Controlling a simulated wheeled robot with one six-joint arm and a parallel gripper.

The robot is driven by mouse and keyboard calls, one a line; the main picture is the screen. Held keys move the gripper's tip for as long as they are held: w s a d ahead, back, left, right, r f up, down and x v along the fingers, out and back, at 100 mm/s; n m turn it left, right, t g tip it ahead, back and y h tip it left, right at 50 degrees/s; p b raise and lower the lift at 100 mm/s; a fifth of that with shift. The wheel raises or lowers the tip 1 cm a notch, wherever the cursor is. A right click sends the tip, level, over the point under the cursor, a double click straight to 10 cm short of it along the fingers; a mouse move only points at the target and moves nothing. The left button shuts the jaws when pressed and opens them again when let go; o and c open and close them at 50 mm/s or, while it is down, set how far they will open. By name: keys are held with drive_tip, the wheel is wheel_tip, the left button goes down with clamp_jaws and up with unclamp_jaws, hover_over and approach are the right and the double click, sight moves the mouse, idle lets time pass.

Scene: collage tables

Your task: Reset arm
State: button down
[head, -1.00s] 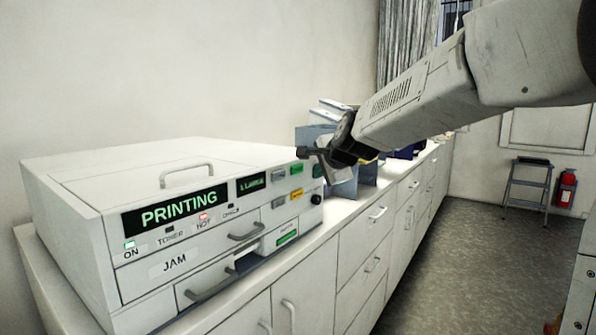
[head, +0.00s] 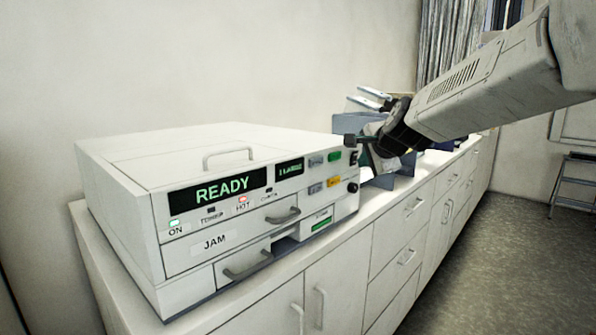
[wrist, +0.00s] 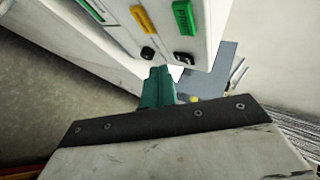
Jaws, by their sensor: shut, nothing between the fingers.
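My gripper (head: 360,142) is shut and empty. In the head view it reaches in from the upper right and its tip is by the right end of the white printer (head: 120,163). In the wrist view the teal fingers of my gripper (wrist: 158,88) are together, near the printer's button panel (wrist: 160,22). I cannot tell whether the fingertips touch the printer. The printer's display (head: 217,191) reads READY, and the ON and HOT lights are lit.
The printer stands on a long white counter (head: 290,272) with drawers and doors. Blue-grey holders (head: 352,124) with papers stand behind my gripper. A step stool (head: 574,185) stands at the far right. The grey floor (head: 500,260) beside the counter is clear.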

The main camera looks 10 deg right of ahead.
drive_tip(key=s+a+f+n+g+y, duration=0.1)
drive_tip(key=s+a+f+n+g, duration=0.1)
drive_tip(key=s+f+n+g, duration=0.4)
drive_tip(key=s+f+n, duration=0.1)
drive_tip(key=s, duration=1)
drive_tip(key=s+a+f+n+g+h, duration=0.1)
drive_tip(key=s+n, duration=0.4)
drive_tip(key=s, duration=0.6)
drive_tip(key=s+a+f+n+g, duration=0.1)
drive_tip(key=s+f+n+g, duration=0.2)
drive_tip(key=s, duration=0.9)
wheel_tip(320, 180, down, 2)
drive_tip(key=shift+s+f+n, duration=0.1)
drive_tip(key=shift+s+n, duration=0.25)
drive_tip(key=shift+n, duration=0.25)
